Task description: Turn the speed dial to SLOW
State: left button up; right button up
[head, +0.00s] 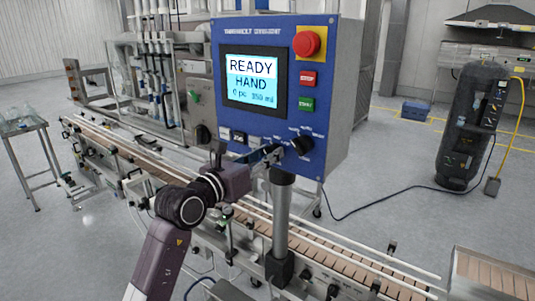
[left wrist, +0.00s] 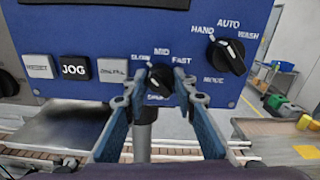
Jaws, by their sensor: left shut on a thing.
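The speed dial (left wrist: 160,75) is a small black knob low on the blue control panel (head: 262,125), with the labels SLOW, MID and FAST around its upper side in the left wrist view. My left gripper (left wrist: 160,84) has one blue finger on each side of the dial and is shut on it. The knob's pointer is too dark and small to read. In the head view my left gripper (head: 270,154) is at the panel's lower edge and hides the speed dial. My right gripper is not in view.
The larger mode dial (left wrist: 227,56) sits close to the right of the speed dial. JOG (left wrist: 74,67) and other buttons are to its left. A screen (head: 253,80) reads READY HAND. A red emergency stop (head: 307,42) is above. A conveyor (head: 140,160) runs below the panel.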

pick_arm(q)
jog(key=shift+f, duration=0.2)
jog(key=o, duration=0.9)
jog(key=shift+c, duration=0.2)
jog(key=o, duration=0.3)
jog(key=shift+r, duration=0.1)
jog(key=v, duration=1.2)
